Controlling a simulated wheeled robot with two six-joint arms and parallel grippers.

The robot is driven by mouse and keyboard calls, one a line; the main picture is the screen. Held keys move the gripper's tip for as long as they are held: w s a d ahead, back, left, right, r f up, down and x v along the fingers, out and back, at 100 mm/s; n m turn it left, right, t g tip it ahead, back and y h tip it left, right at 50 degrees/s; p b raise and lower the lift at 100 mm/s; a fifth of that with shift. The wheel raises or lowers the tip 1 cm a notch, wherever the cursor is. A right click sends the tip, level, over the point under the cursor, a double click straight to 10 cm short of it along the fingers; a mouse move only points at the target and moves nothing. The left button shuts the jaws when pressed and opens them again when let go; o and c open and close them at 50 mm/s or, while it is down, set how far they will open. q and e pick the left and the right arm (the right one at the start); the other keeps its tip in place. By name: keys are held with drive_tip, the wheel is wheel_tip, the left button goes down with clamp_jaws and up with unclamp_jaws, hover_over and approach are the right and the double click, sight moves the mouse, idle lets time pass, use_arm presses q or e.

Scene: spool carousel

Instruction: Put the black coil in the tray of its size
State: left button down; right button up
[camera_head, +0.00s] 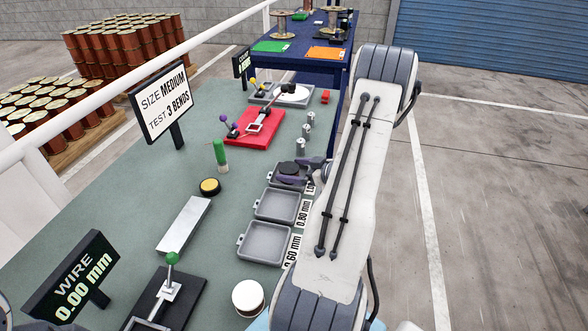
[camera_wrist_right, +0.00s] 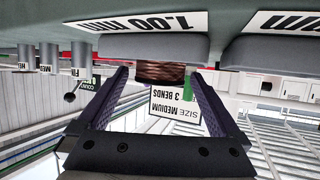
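The black coil (camera_head: 288,168) is a small dark disc at the far tray (camera_head: 277,182), whose 1.00 mm label shows in the right wrist view. In that upside-down view the coil (camera_wrist_right: 160,73) looks brownish and shows past the tray wall (camera_wrist_right: 150,46); whether it touches the tray floor is hidden. My right gripper (camera_head: 303,169) is at this tray. Its fingers (camera_wrist_right: 158,75) are spread on both sides of the coil, with visible gaps. The 0.80 mm tray (camera_head: 276,206) and 0.60 mm tray (camera_head: 264,243) are empty. My left gripper is not in view.
A sign (camera_head: 163,101) reads size medium, test 3 bends. A wire display (camera_head: 73,279) reads 0.00 mm. A green-handled lever device (camera_head: 165,300), a white-topped spool (camera_head: 248,297), a red bending fixture (camera_head: 255,127) and small metal cylinders (camera_head: 300,146) stand on the bench.

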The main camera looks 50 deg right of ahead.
drive_tip(key=shift+s+r, duration=0.1)
drive_tip(key=shift+r, duration=0.1)
drive_tip(key=a+b+v, duration=0.1)
drive_tip(key=v, duration=1)
drive_tip(key=shift+s+d, duration=0.4)
drive_tip(key=shift+d, duration=0.1)
drive_tip(key=shift+r, duration=0.1)
